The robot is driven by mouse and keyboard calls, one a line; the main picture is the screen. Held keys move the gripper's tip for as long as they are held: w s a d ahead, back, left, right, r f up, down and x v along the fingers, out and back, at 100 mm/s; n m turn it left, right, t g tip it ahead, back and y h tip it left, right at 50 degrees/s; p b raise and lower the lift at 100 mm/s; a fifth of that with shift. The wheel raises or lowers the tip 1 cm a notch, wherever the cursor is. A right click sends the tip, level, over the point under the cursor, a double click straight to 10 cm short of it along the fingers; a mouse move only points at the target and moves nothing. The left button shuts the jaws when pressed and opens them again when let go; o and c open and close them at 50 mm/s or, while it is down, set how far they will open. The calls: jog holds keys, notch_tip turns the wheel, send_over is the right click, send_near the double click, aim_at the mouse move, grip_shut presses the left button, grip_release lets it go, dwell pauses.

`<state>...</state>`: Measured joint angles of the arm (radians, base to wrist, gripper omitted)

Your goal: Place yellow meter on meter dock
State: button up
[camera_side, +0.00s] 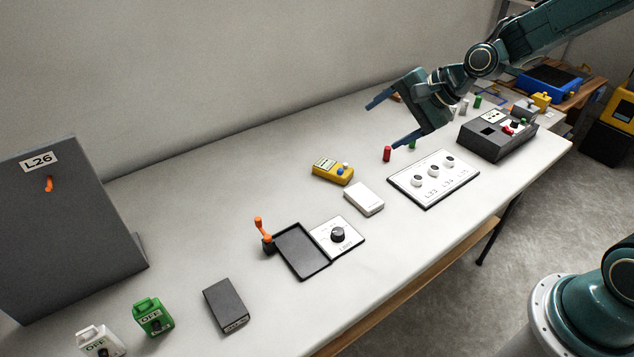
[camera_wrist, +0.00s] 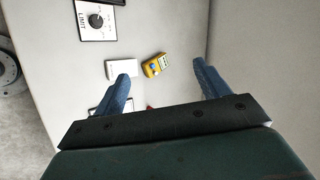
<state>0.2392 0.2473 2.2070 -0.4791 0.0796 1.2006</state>
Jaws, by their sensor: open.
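The yellow meter (camera_side: 333,171) lies on the white table, with a small display and blue and white knobs on its face. It also shows in the wrist view (camera_wrist: 155,65), between the lines of my fingers. My gripper (camera_side: 392,119) is open and empty, above the table to the upper right of the meter in the side view. Its two blue fingers also show in the wrist view (camera_wrist: 161,71). A shallow black tray (camera_side: 303,252), empty, sits beside the knob panel; it may be the meter dock, but no label confirms this.
A white box (camera_side: 364,199) lies close beside the meter. The limit knob panel (camera_side: 337,236) adjoins the tray, with an orange-topped lever (camera_side: 263,234) at its other side. A red cylinder (camera_side: 387,154) stands near my gripper. A three-socket panel (camera_side: 433,178) lies right.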

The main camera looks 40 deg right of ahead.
jog(key=s+r+n+h, duration=0.1)
jog(key=s+r+n, duration=0.2)
jog(key=s, duration=0.6)
jog(key=s+d+r+n+g+h, duration=0.1)
jog(key=s+r+n, duration=0.2)
jog(key=s+n, duration=0.3)
jog(key=s+r+n+g+h, duration=0.1)
jog(key=s+r+n, duration=0.3)
jog(key=s, duration=0.8)
jog(key=shift+s+d+n+h, duration=0.15)
jog(key=shift+d+n+h, duration=0.05)
jog(key=shift+n+h, duration=0.45)
jog(key=shift+o, duration=1.1)
